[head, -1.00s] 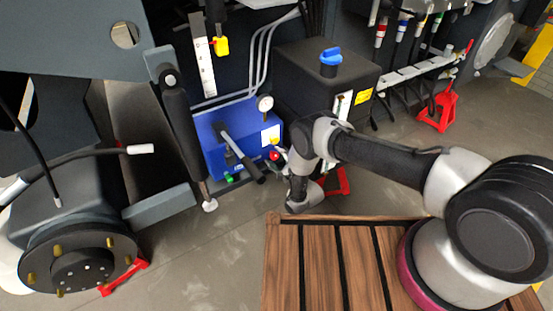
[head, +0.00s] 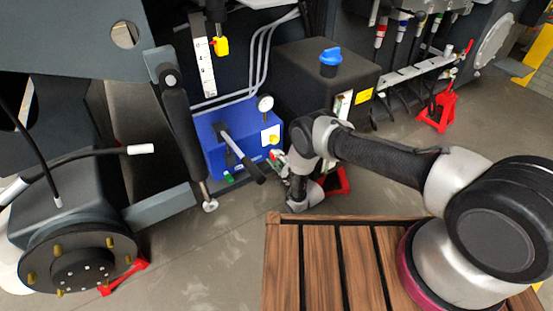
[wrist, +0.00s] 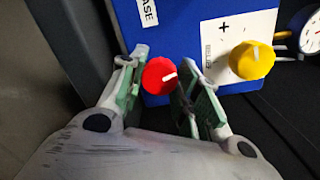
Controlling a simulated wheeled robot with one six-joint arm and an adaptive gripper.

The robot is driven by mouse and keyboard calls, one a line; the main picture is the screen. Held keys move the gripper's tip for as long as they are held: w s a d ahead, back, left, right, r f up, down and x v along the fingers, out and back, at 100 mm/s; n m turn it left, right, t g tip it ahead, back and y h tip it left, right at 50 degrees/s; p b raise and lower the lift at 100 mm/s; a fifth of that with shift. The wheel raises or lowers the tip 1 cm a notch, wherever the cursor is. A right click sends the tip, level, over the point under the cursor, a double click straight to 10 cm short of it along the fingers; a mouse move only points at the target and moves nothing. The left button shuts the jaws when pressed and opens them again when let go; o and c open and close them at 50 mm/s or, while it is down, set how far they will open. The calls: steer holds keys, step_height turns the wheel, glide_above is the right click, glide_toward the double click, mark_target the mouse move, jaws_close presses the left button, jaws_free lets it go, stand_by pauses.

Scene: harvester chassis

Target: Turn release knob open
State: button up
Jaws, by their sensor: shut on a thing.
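The red release knob (wrist: 159,77) is on the blue box (wrist: 182,25), below a white label ending in "ASE". It has a white pointer mark aimed to the upper right. My gripper (wrist: 161,74) is shut on the red knob, one green-padded finger on each side of it. In the head view the blue box (head: 212,152) is low on the chassis, left of my arm. My gripper (head: 279,158) is at its right side there, and the knob is small and mostly hidden.
A yellow knob (wrist: 251,60) sits just right of the red one, with a gauge (wrist: 311,32) beyond it. A black lever (head: 241,156) sticks out from the box front. A black tank with a blue cap (head: 330,57) stands behind my arm. A wooden slatted deck (head: 320,265) lies below.

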steer(key=n, duration=0.4)
steer(key=shift+n, duration=0.3)
steer(key=n, duration=0.3)
steer(key=shift+n, duration=0.3)
steer(key=n, duration=0.7)
steer(key=shift+s+f+n+h, duration=0.1)
steer(key=shift+n+h, duration=0.2)
steer(key=shift+n, duration=0.1)
steer(key=n, duration=0.8)
steer(key=shift+t, duration=0.3)
steer(key=n, duration=0.4)
steer(key=shift+n, duration=2)
